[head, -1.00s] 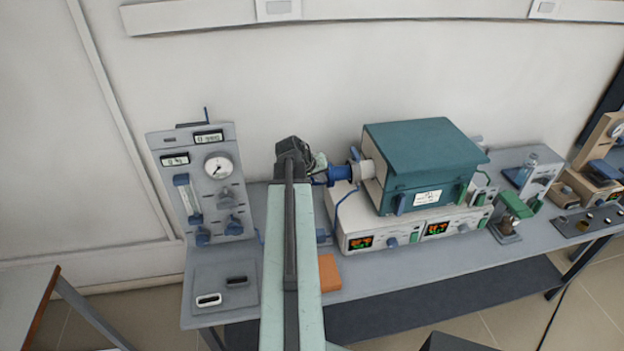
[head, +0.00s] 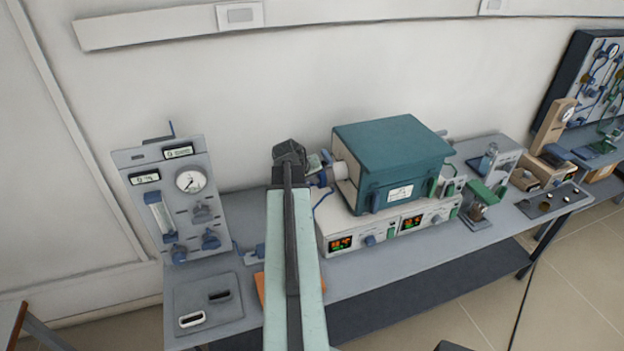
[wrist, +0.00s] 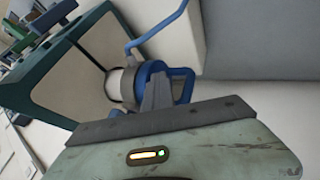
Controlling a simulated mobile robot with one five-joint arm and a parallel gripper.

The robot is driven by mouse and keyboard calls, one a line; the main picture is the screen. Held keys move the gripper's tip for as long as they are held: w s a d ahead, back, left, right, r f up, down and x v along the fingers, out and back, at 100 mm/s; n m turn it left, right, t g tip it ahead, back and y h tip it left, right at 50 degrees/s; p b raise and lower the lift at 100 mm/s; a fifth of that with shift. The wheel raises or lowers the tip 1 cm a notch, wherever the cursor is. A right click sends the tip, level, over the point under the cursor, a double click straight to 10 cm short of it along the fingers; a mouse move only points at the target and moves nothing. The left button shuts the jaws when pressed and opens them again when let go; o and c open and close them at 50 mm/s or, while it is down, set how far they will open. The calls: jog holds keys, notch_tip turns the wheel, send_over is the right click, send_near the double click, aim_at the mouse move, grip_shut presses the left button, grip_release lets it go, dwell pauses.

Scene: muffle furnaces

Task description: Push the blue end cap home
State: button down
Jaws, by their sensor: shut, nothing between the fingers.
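The blue end cap (wrist: 151,69) sits at the end of the pale tube (wrist: 118,82) that sticks out of the teal furnace's side. A grey collar (wrist: 122,92) lies between cap and furnace. The cap has a blue loop (wrist: 186,86) and a blue hose. My gripper (wrist: 157,78) is shut and empty, its fingertips in front of the cap's outer face. I cannot tell whether they touch it. In the head view, the cap (head: 319,180) is partly hidden behind my gripper (head: 312,163). It appears close against the tube; any gap is too small to tell.
The teal furnace (head: 390,150) stands on a white control unit (head: 375,232) with lit displays. A grey gauge panel (head: 176,200) stands left on the bench. An orange block (head: 259,288) lies partly behind my arm.

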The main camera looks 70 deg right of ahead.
jog(key=p+v, duration=0.8)
jog(key=v, duration=0.2)
